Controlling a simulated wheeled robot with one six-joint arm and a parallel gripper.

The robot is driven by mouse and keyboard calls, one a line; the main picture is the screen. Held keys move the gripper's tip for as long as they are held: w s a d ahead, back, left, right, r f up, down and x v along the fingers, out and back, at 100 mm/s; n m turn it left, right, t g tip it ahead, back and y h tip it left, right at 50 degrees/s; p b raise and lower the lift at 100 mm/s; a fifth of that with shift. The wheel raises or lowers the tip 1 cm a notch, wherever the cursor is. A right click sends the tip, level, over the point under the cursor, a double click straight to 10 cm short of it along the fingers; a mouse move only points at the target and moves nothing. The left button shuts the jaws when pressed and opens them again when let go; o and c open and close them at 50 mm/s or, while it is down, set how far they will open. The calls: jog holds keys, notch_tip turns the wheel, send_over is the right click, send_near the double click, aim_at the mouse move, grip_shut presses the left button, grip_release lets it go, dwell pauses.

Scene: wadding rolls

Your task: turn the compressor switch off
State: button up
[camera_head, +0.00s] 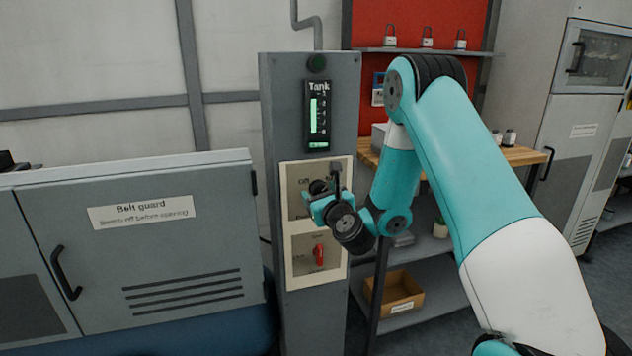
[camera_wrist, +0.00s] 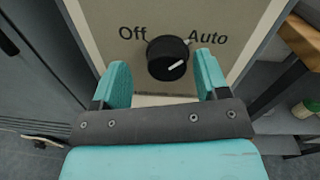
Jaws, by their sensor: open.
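The black round compressor switch (camera_wrist: 167,56) is on a cream plate (camera_wrist: 88,18) in the wrist view, with "Off" to its upper left and "Auto" to its upper right. Its white mark slants up to the right, towards the Auto side. My gripper (camera_wrist: 162,72) is open, its teal fingers on either side of the switch in the picture; contact cannot be told. In the head view my gripper (camera_head: 322,200) is in front of the upper part of the cream plate and hides most of the switch there.
A red valve handle (camera_head: 319,254) sits on the plate below my gripper. The grey column also carries a lit tank gauge (camera_head: 318,115). The grey belt guard (camera_head: 150,240) stands left, and a shelf with a cardboard box (camera_head: 395,292) right.

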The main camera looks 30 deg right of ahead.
jog(key=shift+w+d, duration=0.1)
jog(key=shift+w, duration=0.15)
jog(key=shift+d+f, duration=0.2)
jog(key=shift+d, duration=0.2)
jog(key=c, duration=0.9)
